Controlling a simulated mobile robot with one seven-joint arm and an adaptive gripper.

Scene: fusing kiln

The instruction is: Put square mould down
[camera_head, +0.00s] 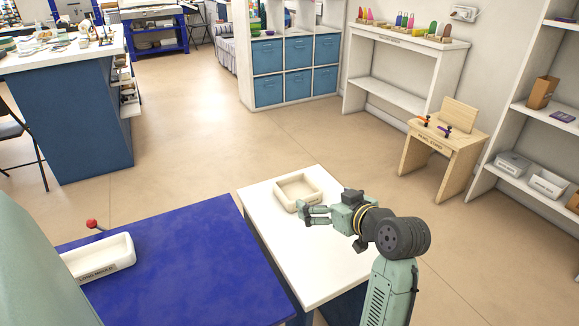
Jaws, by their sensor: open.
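The square mould (283,189) is a cream, open-topped square tray. It rests on the far part of the white tabletop (313,258). My gripper (304,214) is open, just at the near right side of the mould, with its fingers pointing left. The fingers appear beside or slightly in front of the mould's near wall. I cannot tell whether they touch it.
A blue table (190,262) adjoins on the left, holding a long cream mould (101,258) marked "LONG MOULD". A small wooden stand (444,145) and white shelves (506,178) stand to the right. The white tabletop in front of the mould is clear.

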